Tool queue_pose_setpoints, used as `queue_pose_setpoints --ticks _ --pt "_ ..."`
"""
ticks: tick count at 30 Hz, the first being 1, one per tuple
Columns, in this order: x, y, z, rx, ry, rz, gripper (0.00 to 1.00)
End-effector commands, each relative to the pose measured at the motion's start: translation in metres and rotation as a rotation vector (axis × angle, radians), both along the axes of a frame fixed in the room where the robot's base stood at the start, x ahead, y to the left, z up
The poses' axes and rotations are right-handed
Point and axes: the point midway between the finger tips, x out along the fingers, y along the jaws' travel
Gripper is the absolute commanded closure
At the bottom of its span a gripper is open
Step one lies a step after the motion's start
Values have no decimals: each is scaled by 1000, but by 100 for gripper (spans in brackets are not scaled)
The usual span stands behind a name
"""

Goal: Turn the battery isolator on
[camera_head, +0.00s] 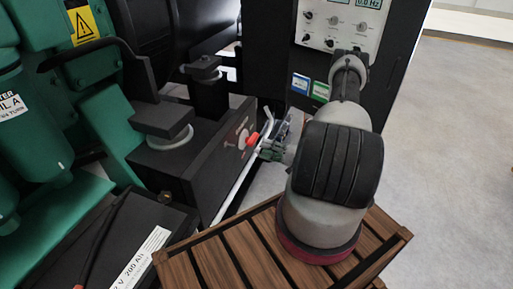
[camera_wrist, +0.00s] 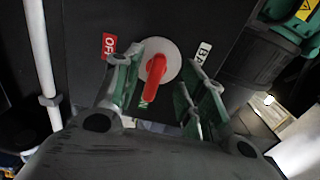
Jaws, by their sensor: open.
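The battery isolator is a red handle (camera_wrist: 155,72) on a pale round plate (camera_wrist: 172,53), fixed to a dark box. In the wrist view the handle stands nearly upright in the picture, its lower end close to a partly hidden green label (camera_wrist: 145,101). A red OFF label (camera_wrist: 108,45) sits left of the plate. My gripper (camera_wrist: 162,83) is open, one finger on each side of the handle, with gaps visible on both sides. In the head view the red handle (camera_head: 252,139) shows just left of my gripper (camera_head: 270,147).
A pale pipe (camera_wrist: 41,55) runs along the left in the wrist view. In the head view, a slatted wooden crate (camera_head: 235,245) stands below my arm, a black battery (camera_head: 130,235) is lower left, and a control panel (camera_head: 345,22) is above. Open floor (camera_head: 455,150) lies right.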

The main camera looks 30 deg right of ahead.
Motion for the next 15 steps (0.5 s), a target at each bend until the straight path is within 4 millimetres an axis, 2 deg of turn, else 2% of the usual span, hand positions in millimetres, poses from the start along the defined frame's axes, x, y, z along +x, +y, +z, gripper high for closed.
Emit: queue_pose_setpoints --ticks 6,10,15 --pt "-33 -26 0 0 0 -3 59" --pt "-43 -34 0 1 1 -1 59" --pt "-46 -36 0 1 1 0 59"
